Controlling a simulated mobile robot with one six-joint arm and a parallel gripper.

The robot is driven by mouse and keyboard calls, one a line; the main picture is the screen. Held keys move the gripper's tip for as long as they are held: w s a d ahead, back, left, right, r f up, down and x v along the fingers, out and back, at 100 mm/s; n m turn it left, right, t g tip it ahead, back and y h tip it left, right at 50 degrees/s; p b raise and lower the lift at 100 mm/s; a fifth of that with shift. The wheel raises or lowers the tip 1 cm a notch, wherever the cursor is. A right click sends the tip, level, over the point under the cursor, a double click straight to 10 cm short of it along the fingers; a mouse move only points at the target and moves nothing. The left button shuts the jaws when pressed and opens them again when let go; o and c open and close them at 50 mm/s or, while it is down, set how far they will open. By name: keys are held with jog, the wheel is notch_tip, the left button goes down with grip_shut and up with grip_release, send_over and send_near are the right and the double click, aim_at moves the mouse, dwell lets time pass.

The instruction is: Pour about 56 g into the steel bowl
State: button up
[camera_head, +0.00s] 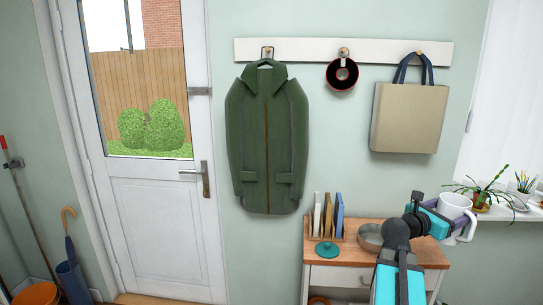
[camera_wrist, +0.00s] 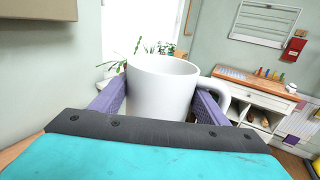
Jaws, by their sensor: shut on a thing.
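My gripper (camera_head: 444,215) is shut on a white mug (camera_head: 457,207), its purple fingers on either side of the mug in the wrist view (camera_wrist: 158,98). The mug (camera_wrist: 160,85) is roughly upright, its handle to the right; its contents cannot be seen. It is held in the air to the right of and above the steel bowl, near the window sill. The steel bowl (camera_head: 369,239) is a shallow grey dish on the wooden cabinet top, partly hidden behind my arm. The bowl is not seen in the wrist view.
The cabinet (camera_head: 335,275) has a wooden top. A rack with upright boards (camera_head: 328,216) and a teal round thing (camera_head: 327,250) stand left of the bowl. Potted plants (camera_head: 483,197) line the sill at right. A green coat (camera_head: 267,140) and beige bag (camera_head: 406,118) hang above.

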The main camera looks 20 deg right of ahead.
jog(key=w+a+f+n+t+y, duration=0.3)
jog(key=w+a+n+t, duration=0.25)
jog(key=w, duration=0.45)
jog(key=w+a+f+n+t+y, duration=0.4)
jog(key=w+t, duration=0.3)
jog(key=w, duration=0.4)
jog(key=w+a+f+n+t+y, duration=0.2)
jog(key=w+a+n+y, duration=0.15)
jog(key=a, duration=0.35)
jog(key=w+a+f+n+t+y, duration=0.2)
jog(key=w+a+f+y, duration=0.15)
jog(key=a, duration=0.35)
jog(key=s+a+f+n+g+y, duration=0.2)
jog(key=a+n+y, duration=0.2)
jog(key=a, duration=0.5)
jog(key=s+a+f+n+g+y, duration=0.2)
jog(key=a+n+y, duration=0.3)
jog(key=a+y, duration=0.3)
jog(key=s+a+f+n+g+y, duration=0.3)
jog(key=a+y, duration=0.3)
jog(key=a, duration=0.6)
jog(key=shift+s+f+n+y, duration=0.3)
jog(key=shift+s+n+y, duration=0.1)
jog(key=shift+n, duration=0.3)
